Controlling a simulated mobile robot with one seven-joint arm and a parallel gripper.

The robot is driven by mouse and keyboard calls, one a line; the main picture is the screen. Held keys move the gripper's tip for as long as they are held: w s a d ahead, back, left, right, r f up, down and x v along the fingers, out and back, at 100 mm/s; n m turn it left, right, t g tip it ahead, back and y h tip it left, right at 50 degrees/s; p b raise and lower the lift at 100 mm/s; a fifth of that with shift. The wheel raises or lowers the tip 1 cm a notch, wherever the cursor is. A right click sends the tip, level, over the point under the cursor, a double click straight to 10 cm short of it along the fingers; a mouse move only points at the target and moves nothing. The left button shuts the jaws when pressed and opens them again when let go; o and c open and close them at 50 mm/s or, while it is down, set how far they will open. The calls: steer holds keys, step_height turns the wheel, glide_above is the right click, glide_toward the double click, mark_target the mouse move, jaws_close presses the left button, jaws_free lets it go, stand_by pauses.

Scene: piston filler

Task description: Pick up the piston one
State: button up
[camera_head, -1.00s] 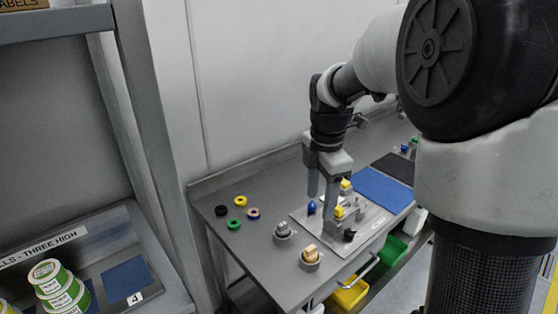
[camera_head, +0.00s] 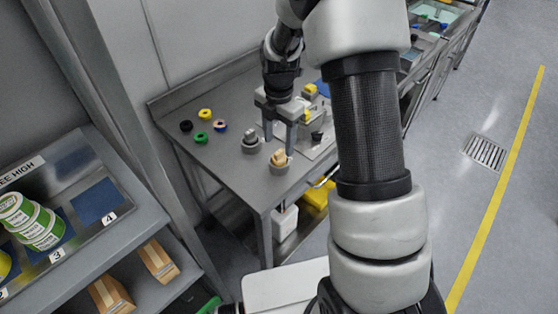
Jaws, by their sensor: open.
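On the grey bench, a tan blocky part (camera_head: 278,157) sits upright in a round grey holder. A grey knob-like part (camera_head: 249,138) sits in a similar holder just behind and left of it. I see no label telling which is piston one. My gripper (camera_head: 278,147) is open, its two fingers pointing down close to these two holders. The fingers look empty. In this view the right finger is by the tan part and the left finger is right of the grey part. I cannot tell the fingertip height or whether they touch anything.
Small rings in black, yellow, green (camera_head: 201,138) and blue lie on the bench's left. A plate with yellow-topped fixtures (camera_head: 310,89) lies behind my gripper, partly hidden by my arm. A shelf with stacked tubs (camera_head: 38,228) stands at left. Floor at right is clear.

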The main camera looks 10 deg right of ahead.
mark_target(279, 151)
step_height(279, 151, down, 5)
steer(key=shift+f, duration=0.15)
jaws_close()
stand_by(0.4)
